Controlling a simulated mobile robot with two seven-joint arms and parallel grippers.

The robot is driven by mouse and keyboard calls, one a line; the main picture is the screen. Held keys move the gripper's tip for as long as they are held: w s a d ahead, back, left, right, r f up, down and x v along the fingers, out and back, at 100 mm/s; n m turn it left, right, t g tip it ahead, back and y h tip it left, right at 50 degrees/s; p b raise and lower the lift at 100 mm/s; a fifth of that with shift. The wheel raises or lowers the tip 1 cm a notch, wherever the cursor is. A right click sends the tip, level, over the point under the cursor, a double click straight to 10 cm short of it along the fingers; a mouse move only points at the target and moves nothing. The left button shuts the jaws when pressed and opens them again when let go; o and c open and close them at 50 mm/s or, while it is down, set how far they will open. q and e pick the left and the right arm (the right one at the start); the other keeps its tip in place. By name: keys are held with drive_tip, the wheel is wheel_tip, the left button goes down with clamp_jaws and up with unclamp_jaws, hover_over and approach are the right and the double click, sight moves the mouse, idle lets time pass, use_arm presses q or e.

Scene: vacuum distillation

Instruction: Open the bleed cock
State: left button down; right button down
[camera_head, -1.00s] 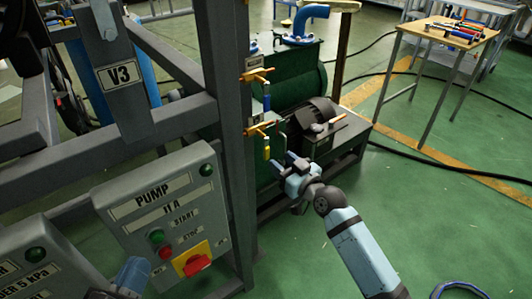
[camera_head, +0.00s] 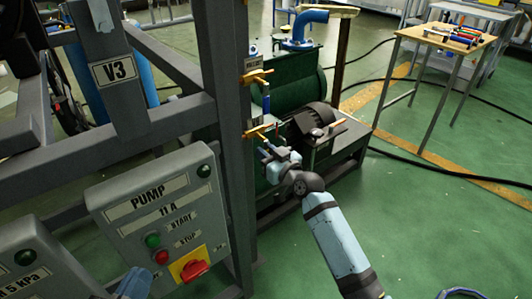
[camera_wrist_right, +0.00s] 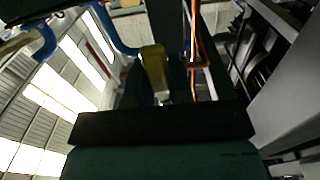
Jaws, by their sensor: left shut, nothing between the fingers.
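Two small cocks sit on the grey post. The upper cock (camera_head: 257,75) has an orange-yellow body and a blue handle hanging down. The lower cock (camera_head: 258,131) has a similar body; its yellow handle is now mostly hidden by my right gripper. My right gripper (camera_head: 268,152) is at the lower cock, with its fingers close to the handle; whether they touch or grip it cannot be told. In the right wrist view a yellow piece (camera_wrist_right: 155,72), probably the handle, stands just beyond a dark bar. My left gripper (camera_head: 133,286) shows only partly at the bottom edge, shut and empty.
The pump control box (camera_head: 165,215) with green and red buttons and a red switch stands left of the post. The green pump (camera_head: 285,97) with a dark motor is behind the cocks. A tool table (camera_head: 450,40) stands far right.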

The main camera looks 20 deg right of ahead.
use_arm(q)
drive_tip(key=shift+r, duration=0.1)
